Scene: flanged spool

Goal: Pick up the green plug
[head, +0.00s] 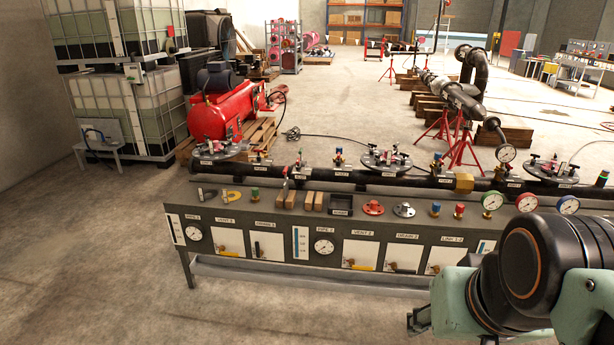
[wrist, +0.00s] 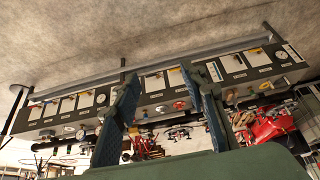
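The green plug (head: 255,194) is a small upright piece on the grey bench top, left of centre in the head view. It stands between a yellow horseshoe-shaped piece and wooden blocks. In the wrist view, which is upside down, it is too small to make out surely. My gripper (wrist: 160,73) is open and empty in the wrist view, its two fingers wide apart with the bench far beyond them. In the head view my arm is at the lower right, well to the right of the plug and nearer the camera; its fingers are mostly hidden.
The bench (head: 175,210) carries wooden blocks (head: 313,201), a black tray (head: 340,206), a red flange (head: 373,208), a grey flange (head: 404,210), blue and red plugs and gauges (head: 493,200). A dark pipe (head: 410,182) with flanges runs behind. The floor in front is clear.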

